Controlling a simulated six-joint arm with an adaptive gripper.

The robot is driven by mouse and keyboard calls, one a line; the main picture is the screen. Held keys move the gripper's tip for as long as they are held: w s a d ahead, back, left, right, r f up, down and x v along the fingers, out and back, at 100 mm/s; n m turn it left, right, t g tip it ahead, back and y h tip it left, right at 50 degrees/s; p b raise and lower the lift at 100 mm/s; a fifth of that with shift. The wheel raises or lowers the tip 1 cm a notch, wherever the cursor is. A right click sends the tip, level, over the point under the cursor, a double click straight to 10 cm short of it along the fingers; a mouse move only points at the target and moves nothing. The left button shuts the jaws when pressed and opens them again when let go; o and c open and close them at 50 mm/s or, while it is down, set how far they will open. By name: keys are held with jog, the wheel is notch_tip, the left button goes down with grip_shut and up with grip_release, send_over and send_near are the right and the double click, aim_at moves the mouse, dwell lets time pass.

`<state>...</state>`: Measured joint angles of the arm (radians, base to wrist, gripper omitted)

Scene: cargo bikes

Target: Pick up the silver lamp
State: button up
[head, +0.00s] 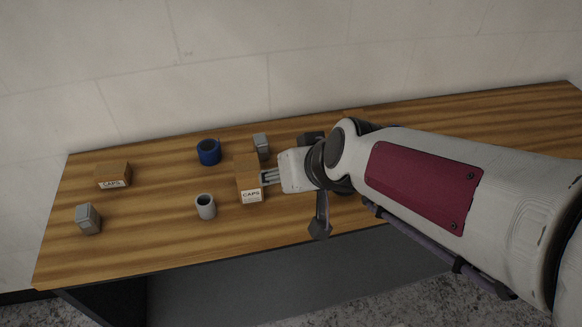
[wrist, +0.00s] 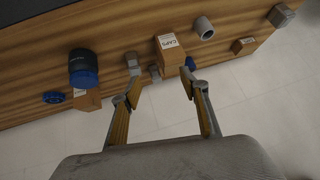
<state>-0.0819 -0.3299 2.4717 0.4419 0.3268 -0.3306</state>
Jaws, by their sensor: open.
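Three small silver-grey blocky things could be the silver lamp; I cannot tell which is. One (head: 88,218) stands at the table's front left, and at the upper right in the wrist view (wrist: 281,15). Another (head: 261,146) stands behind the middle caps box, and shows between my fingertips' directions in the wrist view (wrist: 155,72). A third (wrist: 132,62) shows just beyond the left finger in the wrist view. My gripper (head: 268,177) is open, pointing left by the middle box in the head view. Its fingers also show, apart, in the wrist view (wrist: 162,82). No held thing shows.
The middle caps box (head: 249,178) is close to my fingers. A dark can (wrist: 83,66) stands left in the wrist view. The wooden table (head: 150,235) has bare front room.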

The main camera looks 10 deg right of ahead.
jog(key=shift+w+d+f+m+t+h, duration=0.25)
jog(key=shift+w+d+f+h, duration=0.4)
jog(key=shift+w+f, duration=0.95)
jog(key=shift+w+d+f+m+t+h, duration=0.15)
jog(key=shift+w+d+f+m+h, duration=0.45)
jog(key=shift+w+f, duration=1.05)
jog(key=shift+w+d+f+m+t+h, duration=0.15)
jog(key=shift+w+d+f+h, duration=0.3)
jog(key=shift+w+d+f, duration=0.8)
jog(key=shift+w+a+f, duration=0.2)
jog(key=shift+w+a, duration=0.15)
jog(key=shift+w, duration=0.4)
jog(key=shift+x, duration=1.1)
jog(key=shift+f, duration=0.1)
jog(key=shift+w+f, duration=0.4)
jog(key=shift+f, duration=0.3)
jog(key=shift+w+f, duration=0.45)
jog(key=shift+f, duration=0.25)
jog(key=shift+x, duration=0.95)
